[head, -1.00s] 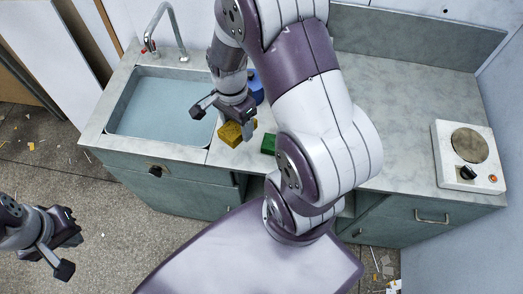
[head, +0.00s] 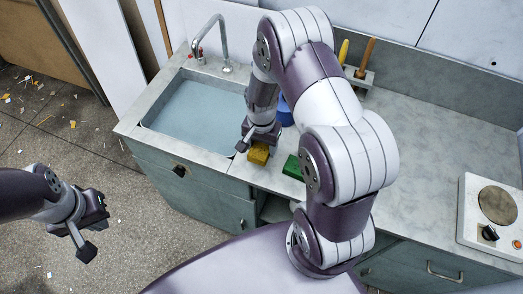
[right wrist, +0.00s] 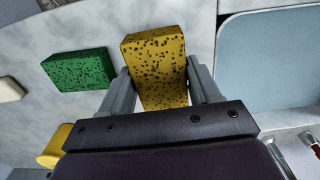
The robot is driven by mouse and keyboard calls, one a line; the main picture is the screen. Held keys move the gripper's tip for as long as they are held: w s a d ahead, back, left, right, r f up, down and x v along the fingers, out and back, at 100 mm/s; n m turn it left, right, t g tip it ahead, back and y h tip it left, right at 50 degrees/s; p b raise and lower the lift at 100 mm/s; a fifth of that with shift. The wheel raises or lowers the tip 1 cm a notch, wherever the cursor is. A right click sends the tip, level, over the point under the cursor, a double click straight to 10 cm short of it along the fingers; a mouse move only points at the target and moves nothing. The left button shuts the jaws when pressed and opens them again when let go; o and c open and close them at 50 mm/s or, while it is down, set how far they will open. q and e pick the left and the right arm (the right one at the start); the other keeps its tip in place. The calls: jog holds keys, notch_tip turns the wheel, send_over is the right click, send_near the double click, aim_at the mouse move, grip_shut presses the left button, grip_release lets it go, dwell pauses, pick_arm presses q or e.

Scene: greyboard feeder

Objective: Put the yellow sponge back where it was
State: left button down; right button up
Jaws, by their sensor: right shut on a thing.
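The yellow sponge (head: 259,153) is at the counter's front part, just right of the sink. My right gripper (head: 259,141) is above it in the head view. In the right wrist view, the yellow sponge (right wrist: 158,65) sits between the two fingers of my right gripper (right wrist: 164,88), which are shut on its sides. I cannot tell whether the sponge touches the counter. The green sponge (head: 293,166) lies on the counter to its right, and also shows in the right wrist view (right wrist: 80,70). My left gripper (head: 88,228) is open and empty over the floor.
The sink (head: 195,112) with its tap (head: 223,45) is left of the sponge. A blue object (head: 285,112) stands behind, partly hidden by my right arm. A rack (head: 358,77) with yellow and brown handles is at the back. A hot plate (head: 492,216) stands far right; the counter before it is clear.

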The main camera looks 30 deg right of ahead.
aim_at(261, 153)
notch_tip(261, 153, down, 4)
jog(key=shift+s+r+p, duration=0.15)
jog(key=shift+p, duration=0.2)
jog(key=shift+f, duration=0.3)
jog(key=o, duration=0.9)
jog(key=shift+o, duration=0.2)
jog(key=shift+r, duration=0.3)
notch_tip(261, 153, up, 12)
jog(key=shift+a+f+b, duration=0.1)
jog(key=shift+f+b, duration=0.1)
jog(key=shift+b, duration=0.6)
jog(key=s+a+r+n+t, duration=0.1)
jog(key=s+a+r+n, duration=0.4)
jog(key=s+n, duration=0.3)
jog(key=shift+s+r+n, duration=0.3)
jog(key=shift+r+n, duration=0.5)
jog(key=shift+n, duration=0.3)
